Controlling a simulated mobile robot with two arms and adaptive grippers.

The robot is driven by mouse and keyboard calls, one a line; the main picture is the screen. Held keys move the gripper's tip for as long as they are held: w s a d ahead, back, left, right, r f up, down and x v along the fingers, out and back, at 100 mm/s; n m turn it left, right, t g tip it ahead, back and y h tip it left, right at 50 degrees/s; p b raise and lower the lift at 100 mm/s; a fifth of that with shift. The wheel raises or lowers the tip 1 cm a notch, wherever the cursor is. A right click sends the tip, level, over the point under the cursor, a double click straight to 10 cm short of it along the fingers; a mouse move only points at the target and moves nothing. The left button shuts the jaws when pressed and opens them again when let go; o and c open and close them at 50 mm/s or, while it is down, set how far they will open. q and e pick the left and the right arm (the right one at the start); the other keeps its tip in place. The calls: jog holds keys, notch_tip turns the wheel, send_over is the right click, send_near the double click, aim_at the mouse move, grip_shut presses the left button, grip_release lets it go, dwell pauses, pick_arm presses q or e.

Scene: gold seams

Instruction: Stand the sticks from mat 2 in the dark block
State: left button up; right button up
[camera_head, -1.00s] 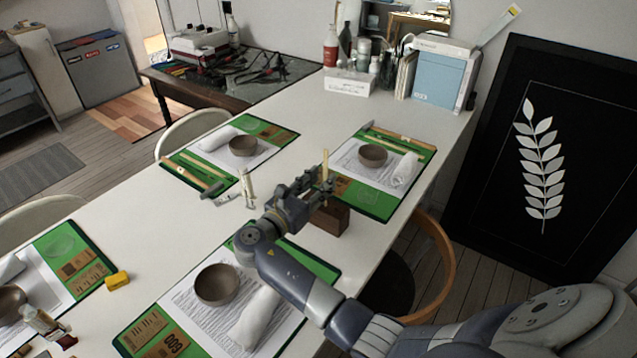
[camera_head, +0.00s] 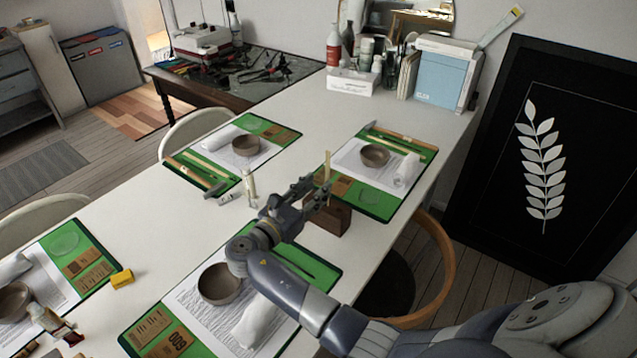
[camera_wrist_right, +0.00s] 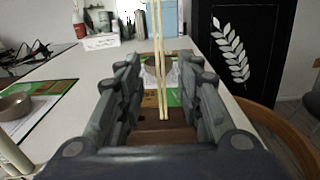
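The dark brown block (camera_head: 331,219) stands on the white table beside the near corner of the right-hand mat. Two pale sticks (camera_wrist_right: 160,75) rise upright and close together from the block (camera_wrist_right: 165,136) in the right wrist view. In the head view they show as one short pale piece (camera_head: 327,165). My right gripper (camera_head: 318,192) is at the block, its fingers spread on either side of the sticks with gaps visible in the wrist view (camera_wrist_right: 160,100). I cannot read which mat is mat 2. My left gripper is not in view.
Green mats with bowls lie at the back left (camera_head: 256,127), right (camera_head: 378,203), front (camera_head: 147,325) and left (camera_head: 100,280). Pale sticks (camera_head: 204,164) lie on the back-left mat. Small bottles (camera_head: 251,188) stand left of my gripper. A chair (camera_head: 452,262) is at the right edge.

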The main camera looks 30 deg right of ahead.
jog(key=p+v, duration=0.2)
jog(key=v, duration=0.4)
dwell(0.3)
notch_tip(320, 180, up, 6)
jog(key=p, duration=0.6)
dwell(0.5)
